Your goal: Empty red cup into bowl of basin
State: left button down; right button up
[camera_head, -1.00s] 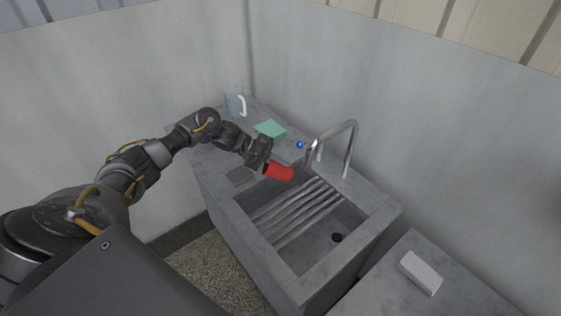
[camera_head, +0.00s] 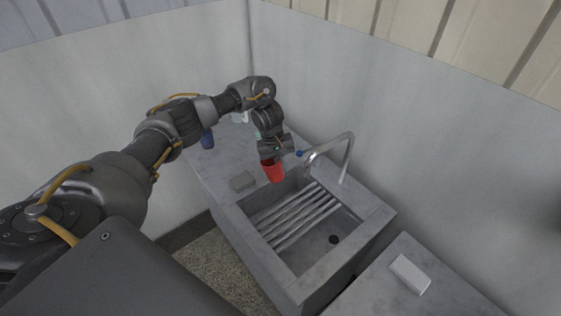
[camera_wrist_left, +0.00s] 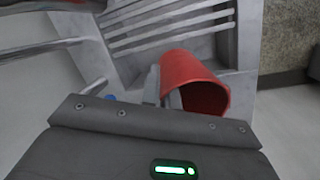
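The red cup (camera_head: 273,173) is held above the rear left rim of the basin (camera_head: 376,222), beside the ribbed slope. My left gripper (camera_head: 274,153) is shut on the cup near its rim. In the head view the cup is close to upright with a slight tilt. In the left wrist view the red cup (camera_wrist_left: 188,72) lies at the right of the fingers (camera_wrist_left: 160,94), its dark mouth facing the camera side. I cannot make out anything inside it. The bowl of the basin, with a dark drain (camera_head: 333,239), looks empty. My right gripper is out of view.
A curved metal faucet (camera_head: 347,150) stands close to the right of the cup. A white block (camera_head: 410,273) lies on the front right counter. Walls close off the back.

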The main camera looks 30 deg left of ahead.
pick_arm(q)
jog(key=shift+w+d+r+g+y, duration=0.2)
jog(key=shift+g+y, duration=0.1)
jog(key=shift+y, duration=0.3)
jog(key=shift+s+a+g+y, duration=0.15)
jog(key=shift+g+y, duration=0.35)
jog(key=shift+y, duration=0.2)
jog(key=shift+r, duration=0.1)
